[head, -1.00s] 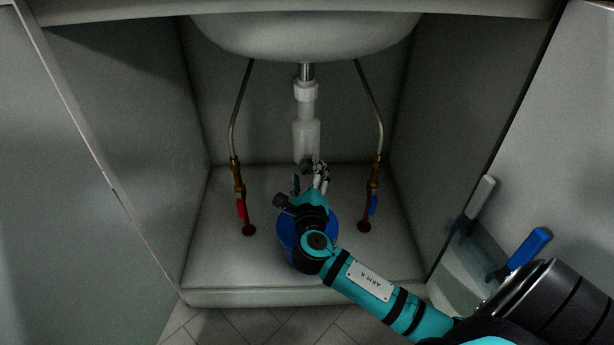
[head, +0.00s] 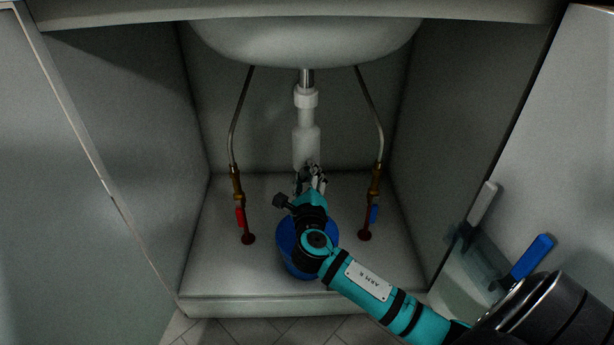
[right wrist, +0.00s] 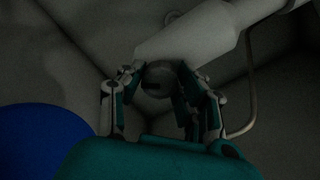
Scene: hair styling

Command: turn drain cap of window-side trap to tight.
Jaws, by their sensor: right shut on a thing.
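The white trap (head: 306,140) hangs under the sink basin in the middle of the cabinet in the head view. It also shows in the right wrist view (right wrist: 195,38), running up to the right. The drain cap (right wrist: 160,76) is a dark grey round piece at the trap's lower end, with a darker slot on its face. My right gripper (head: 312,172) reaches up to the bottom of the trap. In the right wrist view its fingers (right wrist: 165,85) are closed on both sides of the drain cap. In the head view the cap is hidden behind the fingers. My left gripper is not in view.
A blue bucket (head: 295,262) stands on the cabinet floor under my right arm. A red-handled valve (head: 240,216) is on the left and a blue-handled valve (head: 374,213) on the right, with pipes rising. Cabinet walls enclose both sides.

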